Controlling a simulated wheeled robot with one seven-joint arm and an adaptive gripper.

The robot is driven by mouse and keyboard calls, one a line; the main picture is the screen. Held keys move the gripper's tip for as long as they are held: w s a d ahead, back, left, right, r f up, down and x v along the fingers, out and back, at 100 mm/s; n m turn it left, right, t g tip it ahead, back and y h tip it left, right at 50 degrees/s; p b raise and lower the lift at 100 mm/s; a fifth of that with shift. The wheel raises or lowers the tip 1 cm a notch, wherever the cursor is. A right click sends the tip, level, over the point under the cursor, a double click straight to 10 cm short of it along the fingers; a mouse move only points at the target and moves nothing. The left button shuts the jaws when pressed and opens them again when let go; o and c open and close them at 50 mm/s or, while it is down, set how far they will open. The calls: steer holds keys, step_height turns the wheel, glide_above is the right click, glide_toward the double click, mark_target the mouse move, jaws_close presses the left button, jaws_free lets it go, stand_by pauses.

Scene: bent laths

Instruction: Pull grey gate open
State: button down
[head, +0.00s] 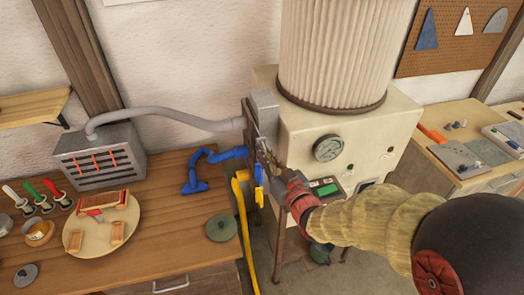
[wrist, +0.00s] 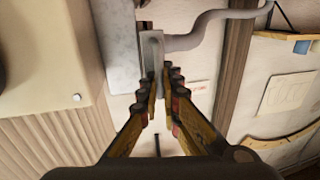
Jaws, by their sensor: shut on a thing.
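The grey gate (head: 263,112) is at the end of the grey hose, on the left side of the cream machine. In the wrist view its pale grey plate (wrist: 152,48) runs down between the fingertips. My gripper (head: 267,158) reaches in from the right at the machine's left side, just below the gate. In the wrist view my gripper (wrist: 162,82) has its fingers closed on the lower end of the grey plate. The fingers partly hide that end. I cannot tell how far the gate is open.
The grey hose (head: 175,118) leads left to a grey slotted box (head: 100,155). The wooden bench (head: 165,240) is at left.

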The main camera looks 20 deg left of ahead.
steer(key=v, duration=0.1)
steer(key=b+v, duration=0.1)
steer(key=v, duration=0.1)
steer(key=shift+s, duration=0.45)
steer(key=c, duration=2.3)
jaws_free()
steer(key=v, duration=1.2)
steer(key=shift+a, duration=0.1)
